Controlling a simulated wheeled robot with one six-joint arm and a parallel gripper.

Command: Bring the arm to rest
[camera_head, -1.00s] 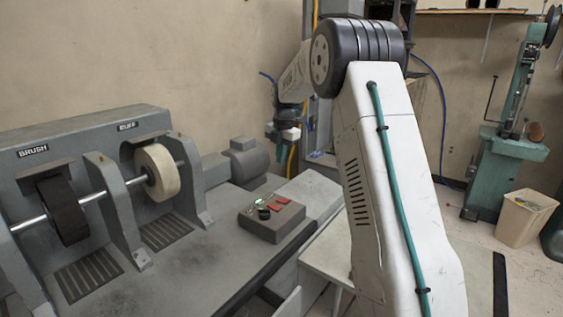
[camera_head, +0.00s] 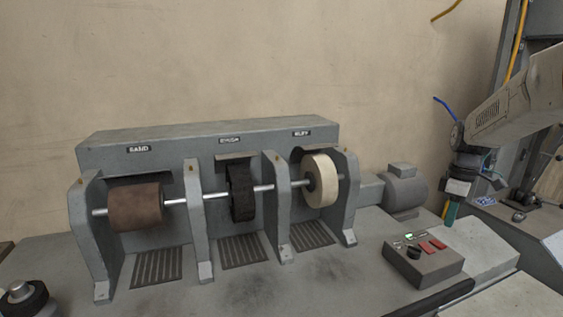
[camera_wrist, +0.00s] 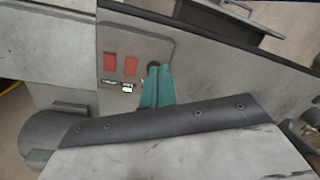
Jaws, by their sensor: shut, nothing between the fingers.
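My arm (camera_head: 516,104) reaches in from the right edge of the head view, bent downward at the wrist. My gripper (camera_head: 450,213) hangs at its end with teal fingers, to the right of the control box and above the bench. In the wrist view the teal fingers of my gripper (camera_wrist: 158,88) are together with nothing between them. The control box (camera_head: 424,262) has red buttons, a dark knob and a small lit display. It also shows in the wrist view (camera_wrist: 128,45), partly behind the fingers.
A grey finishing machine (camera_head: 205,139) carries a brown sanding drum (camera_head: 134,207), a black brush wheel (camera_head: 243,190) and a cream buff wheel (camera_head: 321,181) on one shaft. A motor (camera_head: 401,190) stands right of it. The wall above the machine is clear.

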